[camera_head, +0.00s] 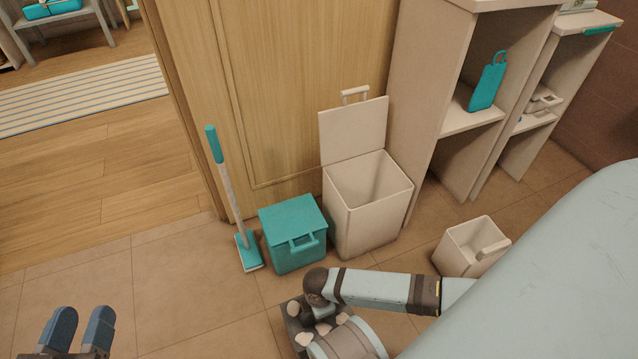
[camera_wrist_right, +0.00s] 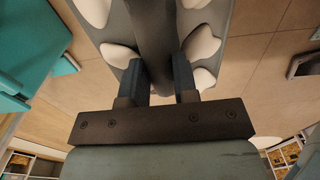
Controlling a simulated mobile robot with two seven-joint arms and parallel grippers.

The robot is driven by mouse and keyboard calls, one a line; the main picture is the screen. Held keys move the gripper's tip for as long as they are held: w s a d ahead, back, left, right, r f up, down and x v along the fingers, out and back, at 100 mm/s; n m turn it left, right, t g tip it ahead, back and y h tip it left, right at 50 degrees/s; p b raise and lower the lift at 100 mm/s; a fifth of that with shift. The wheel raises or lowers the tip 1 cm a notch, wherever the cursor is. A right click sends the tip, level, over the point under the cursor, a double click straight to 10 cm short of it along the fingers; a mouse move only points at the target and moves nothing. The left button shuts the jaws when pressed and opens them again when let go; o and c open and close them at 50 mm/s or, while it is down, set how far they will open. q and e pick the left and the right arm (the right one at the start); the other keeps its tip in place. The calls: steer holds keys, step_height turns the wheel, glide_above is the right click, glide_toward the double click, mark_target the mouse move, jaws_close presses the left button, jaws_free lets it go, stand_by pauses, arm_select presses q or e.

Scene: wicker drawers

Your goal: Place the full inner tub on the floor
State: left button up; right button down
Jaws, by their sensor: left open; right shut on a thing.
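The inner tub (camera_head: 293,322) is dark grey with several white crumpled lumps in it. It shows in the head view at the lower middle, partly behind my right arm. My right gripper (camera_wrist_right: 158,82) is shut on the bar-like handle across the tub, with lumps on both sides in the wrist view. Whether the tub touches the floor (camera_head: 215,310) is hidden. The tall white bin (camera_head: 365,225) stands behind it with its lid up and looks empty. My left gripper (camera_head: 78,330) is open and empty at the lower left, apart from everything.
A teal lidded box (camera_head: 293,250) and an upright teal mop (camera_head: 238,210) stand left of the white bin. A small white bin (camera_head: 462,250) stands to the right. Shelves (camera_head: 470,120) rise at the back right. Tiled floor at the left is clear.

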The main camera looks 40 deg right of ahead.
steer(key=shift+f, duration=0.15)
steer(key=c, duration=0.9)
jaws_free()
step_height(320, 180, up, 4)
steer(key=shift+r+p, duration=0.2)
steer(key=shift+p, duration=1.05)
steer(key=shift+r+p, duration=0.45)
steer(key=shift+r, duration=0.5)
arm_select(q)
steer(key=r+n+p, duration=0.1)
steer(key=s+r, duration=0.1)
steer(key=r+n+p, duration=0.1)
steer(key=r, duration=0.1)
steer(key=shift+s+d+n+t+p, duration=0.25)
steer(key=shift+d+n+t+p, duration=0.05)
steer(key=shift+d+t+p, duration=0.1)
arm_select(e)
step_height(320, 180, up, 6)
steer(key=shift+r, duration=0.1)
